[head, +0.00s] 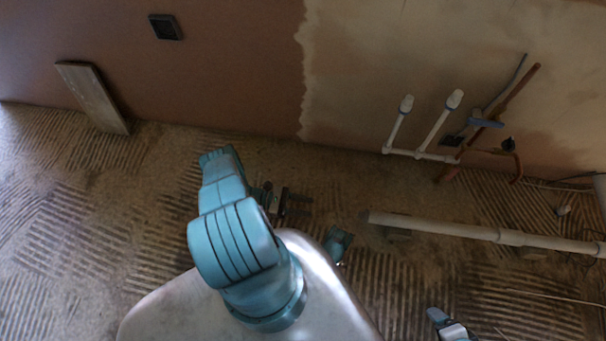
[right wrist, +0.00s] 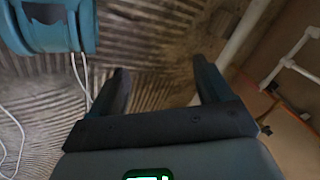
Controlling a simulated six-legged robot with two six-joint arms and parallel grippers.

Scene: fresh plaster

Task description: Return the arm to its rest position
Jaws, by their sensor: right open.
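My left arm rises over my pale body in the head view, its teal links bent forward. My left gripper (head: 292,203) shows small and dark just right of the arm, above the ridged floor. Its jaws are too small and dim to read. In the right wrist view, my right gripper (right wrist: 163,80) has its two dark fingers wide apart. Nothing is between them, only the ridged floor beyond.
A half-plastered wall (head: 240,60) runs along the back. A board (head: 93,97) leans on it at left. White pipe stubs (head: 420,153) and copper pipes (head: 489,122) stand at right. A long pale pipe (head: 470,231) lies low at right. The floor at left is clear.

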